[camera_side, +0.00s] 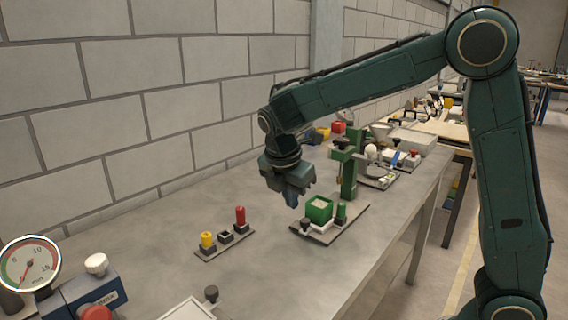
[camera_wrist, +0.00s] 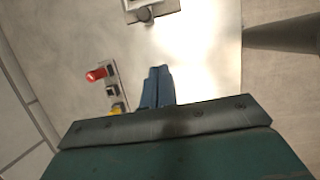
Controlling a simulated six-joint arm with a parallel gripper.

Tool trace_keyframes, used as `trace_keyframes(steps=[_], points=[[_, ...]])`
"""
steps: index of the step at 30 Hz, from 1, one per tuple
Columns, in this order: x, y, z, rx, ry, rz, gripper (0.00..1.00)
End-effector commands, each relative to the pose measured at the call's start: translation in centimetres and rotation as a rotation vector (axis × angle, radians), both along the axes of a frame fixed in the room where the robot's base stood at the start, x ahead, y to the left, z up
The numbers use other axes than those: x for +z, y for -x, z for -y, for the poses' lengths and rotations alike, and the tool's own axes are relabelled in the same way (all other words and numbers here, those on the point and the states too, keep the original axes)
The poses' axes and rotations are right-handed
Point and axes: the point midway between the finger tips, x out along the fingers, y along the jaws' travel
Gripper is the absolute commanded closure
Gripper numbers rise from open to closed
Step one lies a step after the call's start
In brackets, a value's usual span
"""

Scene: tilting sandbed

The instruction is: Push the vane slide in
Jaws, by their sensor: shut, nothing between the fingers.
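A dark base plate (camera_side: 345,220) on the bench carries a green open box (camera_side: 319,208) filled with pale material, a green post (camera_side: 349,180), a green cylinder (camera_side: 341,212) and a dark knob (camera_side: 305,224) at its near left. I cannot tell for certain which part is the vane slide. My gripper (camera_side: 292,203) is shut and empty, fingers pointing down. In the side view it appears just left of the green box, apart from it, and seems above the bench. Its blue fingers (camera_wrist: 158,70) lie together in the wrist view, with nothing between them.
A strip with a yellow knob (camera_side: 207,240), a black socket and a red knob (camera_side: 240,216) lies to the left. A gauge (camera_side: 29,264) and a pale tray (camera_side: 187,309) are in front. More fixtures stand behind. A block wall (camera_side: 130,100) borders the bench.

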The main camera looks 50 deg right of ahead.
Motion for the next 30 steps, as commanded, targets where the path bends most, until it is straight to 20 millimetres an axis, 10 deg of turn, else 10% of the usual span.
trace_keyframes(steps=[30], points=[[-6.1, -1.9, 1.0, 0.136, 0.048, -0.090, 1.00]])
